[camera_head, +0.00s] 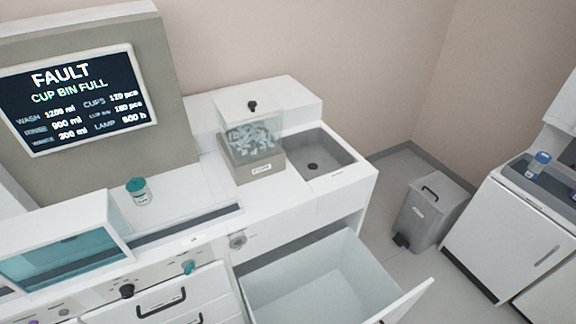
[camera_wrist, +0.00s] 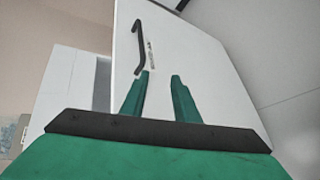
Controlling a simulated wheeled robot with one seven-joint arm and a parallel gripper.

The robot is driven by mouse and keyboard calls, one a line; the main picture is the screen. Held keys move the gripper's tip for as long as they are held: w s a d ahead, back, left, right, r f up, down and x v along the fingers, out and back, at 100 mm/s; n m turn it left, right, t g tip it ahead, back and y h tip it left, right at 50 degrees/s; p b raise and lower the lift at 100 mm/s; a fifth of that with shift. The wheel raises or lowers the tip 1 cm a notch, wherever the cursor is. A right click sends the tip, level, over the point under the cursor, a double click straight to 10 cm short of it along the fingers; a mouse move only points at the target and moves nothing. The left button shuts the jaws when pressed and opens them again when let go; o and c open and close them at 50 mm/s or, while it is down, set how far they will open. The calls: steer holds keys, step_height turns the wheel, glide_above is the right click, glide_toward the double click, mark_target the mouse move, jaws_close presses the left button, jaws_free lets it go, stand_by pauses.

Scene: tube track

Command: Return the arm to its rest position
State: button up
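My gripper (camera_wrist: 159,76) shows in the wrist view with two green fingers standing apart and nothing between them. Beyond the fingers is a white drawer front (camera_wrist: 192,65) with a black bar handle (camera_wrist: 139,48) and a small label. The handle lies above the left finger in the picture, and the fingers are not closed around it. My gripper and arm do not show in the head view.
A drawer (camera_head: 310,285) stands pulled out, its visible inside empty. The machine's screen (camera_head: 78,97) reads "FAULT CUP BIN FULL". A clear bin of cups (camera_head: 251,138) sits beside a sink (camera_head: 314,155). A grey pedal bin (camera_head: 428,212) stands on the floor at right.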

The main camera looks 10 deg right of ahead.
steer(key=s+a+r+m+t+y, duration=0.1)
steer(key=s+a+r+m+y, duration=0.15)
steer(key=a, duration=0.35)
steer(key=s+a+r+m+t+y, duration=0.1)
steer(key=a+r+m+y, duration=0.1)
steer(key=a+r+y, duration=0.3)
steer(key=a+r+m+t, duration=0.2)
steer(key=a+r+m, duration=0.1)
steer(key=r, duration=0.4)
steer(key=a+r+m+t+y, duration=0.1)
steer(key=a+r+m, duration=0.2)
steer(key=r, duration=0.4)
steer(key=shift+s+r+m+t, duration=0.3)
steer(key=shift+m+t, duration=0.1)
steer(key=shift+m, duration=0.45)
steer(key=shift+d, duration=0.1)
